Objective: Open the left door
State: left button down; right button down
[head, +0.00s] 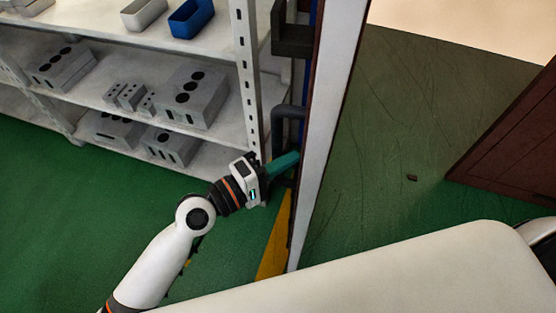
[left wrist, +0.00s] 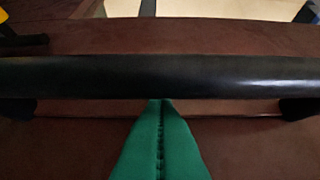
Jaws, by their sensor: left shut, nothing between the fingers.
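The left door (head: 325,110) shows nearly edge-on in the head view, as a pale strip with dark red-brown borders. A dark bar handle (head: 279,122) stands out from its left face. My left gripper (head: 296,157) is at the handle's lower part, its green fingers together with nothing between them. In the left wrist view the black handle (left wrist: 160,76) runs across the whole picture in front of the brown door face (left wrist: 75,135). The gripper's fingertips (left wrist: 160,101) meet at the bar's lower edge; whether they touch it or reach behind it, I cannot tell. My right gripper is not in view.
A grey metal shelf (head: 244,80) with grey mould blocks (head: 190,97) and a blue bin (head: 191,18) stands close left of the door. A brown panel (head: 515,140) stands at the right. Green floor (head: 385,140) is open between it and the door.

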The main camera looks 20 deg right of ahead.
pick_arm(q)
jog(key=s+d+p, duration=0.3)
jog(key=s+d, duration=0.1)
jog(key=d, duration=0.4)
jog(key=shift+b+v, duration=1.8)
jog(key=shift+v, duration=4.4)
jog(key=shift+w, duration=0.1)
